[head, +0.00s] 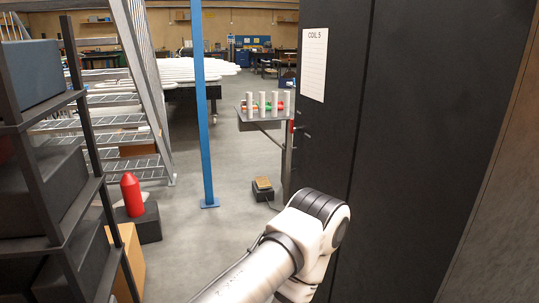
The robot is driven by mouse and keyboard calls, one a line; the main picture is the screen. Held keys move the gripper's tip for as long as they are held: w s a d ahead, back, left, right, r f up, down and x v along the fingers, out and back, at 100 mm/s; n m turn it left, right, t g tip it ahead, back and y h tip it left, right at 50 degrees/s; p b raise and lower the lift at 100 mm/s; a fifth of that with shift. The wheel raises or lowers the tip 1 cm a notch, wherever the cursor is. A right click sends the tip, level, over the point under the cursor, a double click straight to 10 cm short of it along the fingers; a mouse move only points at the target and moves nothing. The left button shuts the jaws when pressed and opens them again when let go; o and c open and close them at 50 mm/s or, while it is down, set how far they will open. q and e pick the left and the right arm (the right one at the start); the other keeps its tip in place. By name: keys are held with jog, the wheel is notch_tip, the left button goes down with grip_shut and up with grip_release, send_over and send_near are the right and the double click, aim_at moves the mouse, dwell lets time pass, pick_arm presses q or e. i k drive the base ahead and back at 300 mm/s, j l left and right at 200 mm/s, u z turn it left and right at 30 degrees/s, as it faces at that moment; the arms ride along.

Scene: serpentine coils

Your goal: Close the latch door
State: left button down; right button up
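A tall black panel (438,120) fills the right side of the head view. A vertical seam divides it, and a white sheet headed "COIL 5" (314,65) is on its left section. A small dark latch-like part (303,127) sticks out at the panel's left edge, too small to make out clearly. I cannot tell which section is the latch door or whether it is open or shut. One of my white arms is bent in front of the panel's lower part and hides some of it. Neither gripper is visible.
A small stand (262,118) with white cylinders and coloured parts is left of the panel. A blue post (201,110) stands on the open grey floor. A dark shelf rack (60,170) and a red bottle-shaped object (132,195) are at the left. A small pedal-like box (263,189) lies on the floor.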

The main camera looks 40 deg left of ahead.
aim_at(335, 36)
jog(key=j+u, duration=0.1)
jog(key=u, duration=0.35)
jog(key=i+u, duration=0.1)
jog(key=u, duration=0.4)
jog(key=i+j+u, duration=0.1)
jog(key=u, duration=0.35)
jog(key=i+u, duration=0.1)
jog(key=u, duration=0.85)
jog(key=i+l+z, duration=0.15)
jog(key=i, duration=0.55)
jog(key=i+z, duration=0.15)
jog(key=i, duration=0.55)
jog(key=i+j+z, duration=0.15)
jog(key=i, duration=0.55)
jog(key=i+j+z, duration=0.15)
jog(key=i, duration=0.55)
